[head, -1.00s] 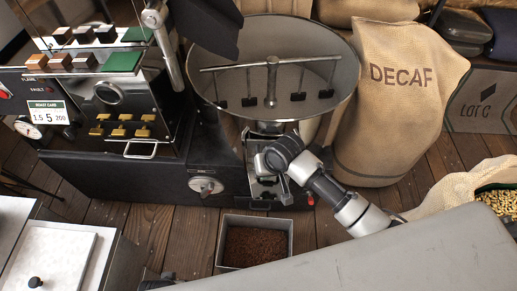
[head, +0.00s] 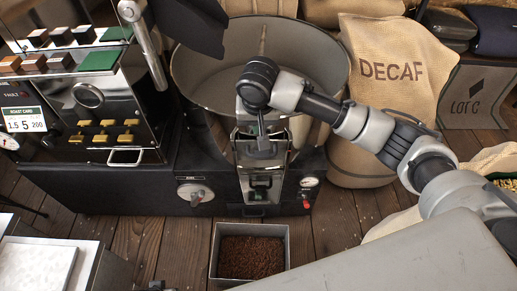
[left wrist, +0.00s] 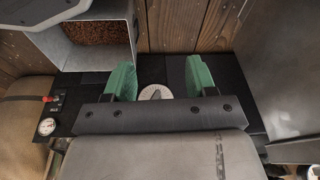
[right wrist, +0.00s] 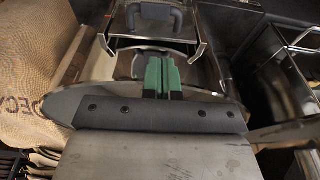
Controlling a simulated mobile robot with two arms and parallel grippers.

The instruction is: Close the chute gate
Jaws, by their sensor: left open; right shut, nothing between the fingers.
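The steel chute (head: 260,182) is on the front of the round cooling pan, above a bin of ground coffee. A dark U-shaped handle on a steel plate (right wrist: 155,14) shows at the top of the right wrist view, apart from my fingertips; it looks like the gate's. How far open the gate stands I cannot tell. My right gripper (head: 262,148) hangs at the top of the chute in the head view, partly hidden by its wrist. Its green fingers (right wrist: 161,72) are shut and empty. My left gripper (left wrist: 160,78) is open and empty, with a dial behind its fingers.
The coffee bin (head: 216,262) stands on the floor below the chute. The cooling pan (head: 195,80) is behind my right wrist. A DECAF sack (head: 385,105) stands to the right. The dial (head: 195,193) and a small gauge with a red knob (head: 308,183) flank the chute.

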